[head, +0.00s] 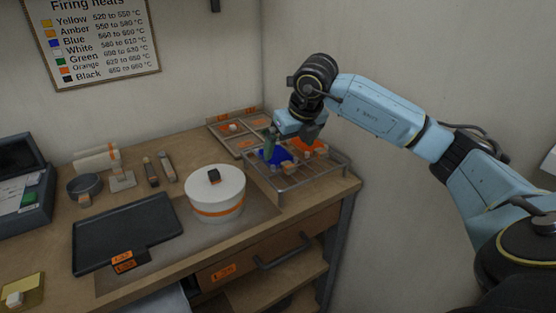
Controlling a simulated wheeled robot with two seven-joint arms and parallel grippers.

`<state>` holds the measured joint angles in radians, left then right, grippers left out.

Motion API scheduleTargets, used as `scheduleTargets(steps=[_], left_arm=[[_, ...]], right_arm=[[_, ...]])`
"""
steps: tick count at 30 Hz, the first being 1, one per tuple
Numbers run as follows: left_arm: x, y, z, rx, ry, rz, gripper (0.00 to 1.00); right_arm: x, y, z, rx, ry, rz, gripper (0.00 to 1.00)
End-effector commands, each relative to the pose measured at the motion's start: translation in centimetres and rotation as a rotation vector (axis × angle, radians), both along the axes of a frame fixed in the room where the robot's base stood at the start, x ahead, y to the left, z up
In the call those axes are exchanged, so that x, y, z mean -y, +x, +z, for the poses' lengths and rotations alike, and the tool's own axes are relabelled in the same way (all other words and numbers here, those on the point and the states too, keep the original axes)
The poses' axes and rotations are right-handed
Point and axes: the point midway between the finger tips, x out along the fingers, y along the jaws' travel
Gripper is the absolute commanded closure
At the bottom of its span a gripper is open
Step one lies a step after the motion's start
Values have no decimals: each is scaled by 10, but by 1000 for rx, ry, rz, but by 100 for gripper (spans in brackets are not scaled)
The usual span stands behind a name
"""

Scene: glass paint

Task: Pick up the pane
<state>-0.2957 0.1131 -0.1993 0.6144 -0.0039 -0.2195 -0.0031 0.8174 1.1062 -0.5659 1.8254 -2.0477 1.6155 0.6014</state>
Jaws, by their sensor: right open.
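Small coloured panes lie on the wire rack (290,184) at the right end of the bench. A blue pane (273,155) is at the rack's left side and an orange pane (308,145) lies behind it to the right. My right gripper (288,142) is open over the back of the rack, pointing down, and partly hides what is behind it. A dark greenish upright part shows beside the blue pane; I cannot tell if it is a finger or an object. Contact with any pane cannot be made out. My left gripper is out of view.
A white round kiln (215,195) with an orange band stands left of the rack. A divided tray (238,133) is at the back. The wall stands close right of the bench.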

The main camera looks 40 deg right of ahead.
Motion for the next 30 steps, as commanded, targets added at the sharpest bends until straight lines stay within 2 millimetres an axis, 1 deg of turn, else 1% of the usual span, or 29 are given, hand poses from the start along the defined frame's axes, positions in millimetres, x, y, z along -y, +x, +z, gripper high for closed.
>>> scheduleTargets(steps=[1,7,12,15,18,24,25,30], left_arm=[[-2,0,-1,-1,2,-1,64],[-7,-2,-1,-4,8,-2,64],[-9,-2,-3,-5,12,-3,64],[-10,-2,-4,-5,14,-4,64],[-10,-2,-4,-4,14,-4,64],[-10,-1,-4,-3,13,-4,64],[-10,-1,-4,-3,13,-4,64],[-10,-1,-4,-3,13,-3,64]], right_arm=[[0,2,-6,-2,1,0,0],[2,7,-19,-2,1,1,0],[7,16,-43,-3,1,1,0],[7,21,-54,-2,3,2,0],[8,24,-59,0,1,2,0],[8,24,-59,0,0,2,0],[8,24,-59,0,0,2,1],[8,24,-59,0,1,3,24]])
